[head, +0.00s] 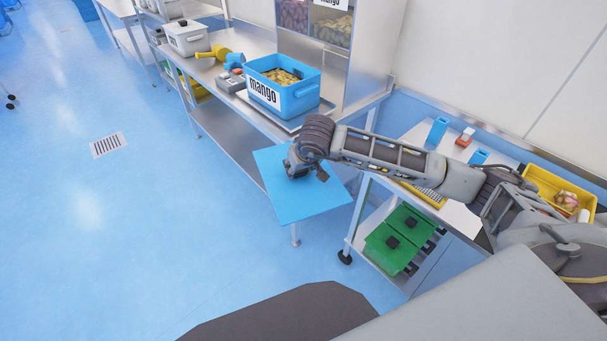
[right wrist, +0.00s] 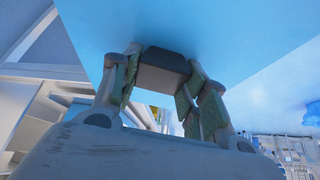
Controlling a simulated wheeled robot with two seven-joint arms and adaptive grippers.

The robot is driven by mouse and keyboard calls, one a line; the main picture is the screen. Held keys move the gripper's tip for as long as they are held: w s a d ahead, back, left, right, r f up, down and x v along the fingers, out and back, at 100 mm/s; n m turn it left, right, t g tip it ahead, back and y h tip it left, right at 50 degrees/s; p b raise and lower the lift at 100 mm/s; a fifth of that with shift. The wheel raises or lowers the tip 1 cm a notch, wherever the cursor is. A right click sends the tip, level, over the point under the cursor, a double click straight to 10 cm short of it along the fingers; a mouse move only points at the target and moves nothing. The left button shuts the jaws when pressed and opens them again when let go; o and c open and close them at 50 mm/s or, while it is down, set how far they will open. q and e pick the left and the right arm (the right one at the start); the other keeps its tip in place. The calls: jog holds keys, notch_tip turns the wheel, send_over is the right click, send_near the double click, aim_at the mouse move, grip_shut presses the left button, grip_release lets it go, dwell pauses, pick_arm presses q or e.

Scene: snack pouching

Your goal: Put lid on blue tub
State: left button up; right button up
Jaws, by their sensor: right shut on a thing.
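The blue tub (head: 302,99) stands open on the steel bench in the head view, with a "mango" label on its front and yellow pieces inside. The flat blue lid (head: 284,210) hangs in front of the bench, lower in the picture than the tub and apart from it. My right gripper (head: 302,170) is over the lid; its fingertips are partly hidden by the wrist. In the right wrist view, the lid (right wrist: 215,25) fills the top, and my right gripper's fingers (right wrist: 160,85) are shut on its dark handle (right wrist: 165,64). My left gripper is not in view.
A grey scale (head: 229,82) and a yellow scoop (head: 211,52) lie left of the tub. A white tub (head: 187,38) stands farther back. Green lids (head: 385,248) sit on the right bench's lower shelf. A yellow tub (head: 540,182) is at far right. The left floor is clear.

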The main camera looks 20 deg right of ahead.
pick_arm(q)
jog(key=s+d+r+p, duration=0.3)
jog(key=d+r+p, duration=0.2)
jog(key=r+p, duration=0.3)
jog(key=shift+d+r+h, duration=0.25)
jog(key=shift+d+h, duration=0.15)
pick_arm(e)
jog(key=w+a+r+n+y, duration=0.1)
jog(key=w+r, duration=0.1)
jog(key=r, duration=0.9)
jog(key=w+a+r+n, duration=0.1)
jog(key=w+r+n, duration=0.1)
jog(key=r, duration=0.9)
jog(key=shift+w+r+n+y, duration=0.3)
jog(key=shift+w+r+y, duration=0.05)
jog(key=shift+w+y, duration=0.05)
jog(key=shift+r, duration=0.1)
